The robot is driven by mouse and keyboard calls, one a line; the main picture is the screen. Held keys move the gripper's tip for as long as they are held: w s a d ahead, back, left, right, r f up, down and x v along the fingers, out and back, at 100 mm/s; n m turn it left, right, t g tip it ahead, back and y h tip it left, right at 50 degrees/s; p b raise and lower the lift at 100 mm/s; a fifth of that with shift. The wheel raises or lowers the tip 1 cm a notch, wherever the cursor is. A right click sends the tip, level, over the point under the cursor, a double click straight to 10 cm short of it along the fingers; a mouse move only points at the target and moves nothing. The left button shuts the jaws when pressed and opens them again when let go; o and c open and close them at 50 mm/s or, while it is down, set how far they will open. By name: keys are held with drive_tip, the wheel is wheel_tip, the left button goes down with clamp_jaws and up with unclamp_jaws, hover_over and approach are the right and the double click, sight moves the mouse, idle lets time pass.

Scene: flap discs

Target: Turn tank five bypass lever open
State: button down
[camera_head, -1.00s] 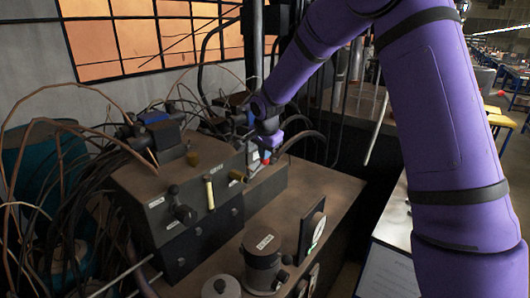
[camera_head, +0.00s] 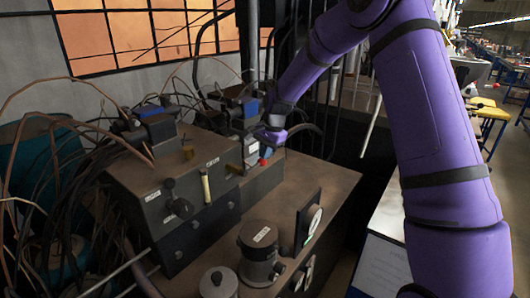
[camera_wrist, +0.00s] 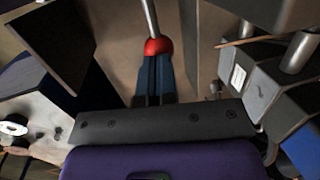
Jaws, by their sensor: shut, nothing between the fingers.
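In the wrist view, a lever with a round red knob (camera_wrist: 158,46) on a bare metal rod points toward my gripper (camera_wrist: 154,62). The dark blue fingers are together and empty, with their tips right at the knob; I cannot tell whether they touch it. In the head view, my gripper (camera_head: 268,138) is at the far end of the machine, beside a grey block with a blue top. A small red knob (camera_head: 262,162) shows just below it. The labels are too small to read, so I cannot tell which lever belongs to tank five.
A dark control box (camera_head: 178,190) with black knobs and a pale handle stands nearer. A grey canister (camera_head: 258,250) and an upright dial plate (camera_head: 308,225) stand on the brown bench top (camera_head: 325,178). Many loose cables (camera_head: 45,150) hang at left.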

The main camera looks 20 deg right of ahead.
drive_tip(key=shift+f, duration=0.1)
drive_tip(key=w+d+v, duration=0.1)
drive_tip(key=v, duration=1.2)
drive_tip(key=s+r+n+t+h, duration=0.1)
drive_tip(key=s+r+n, duration=0.2)
drive_tip(key=s+r, duration=0.7)
drive_tip(key=s+n+t+h, duration=0.1)
drive_tip(key=s+n+t, duration=0.2)
drive_tip(key=s, duration=2.9)
drive_tip(key=n, duration=0.5)
drive_tip(key=shift+r, duration=0.25)
drive_tip(key=c, duration=1.8)
unclamp_jaws()
drive_tip(key=shift+d, duration=0.1)
drive_tip(key=shift+c, duration=0.2)
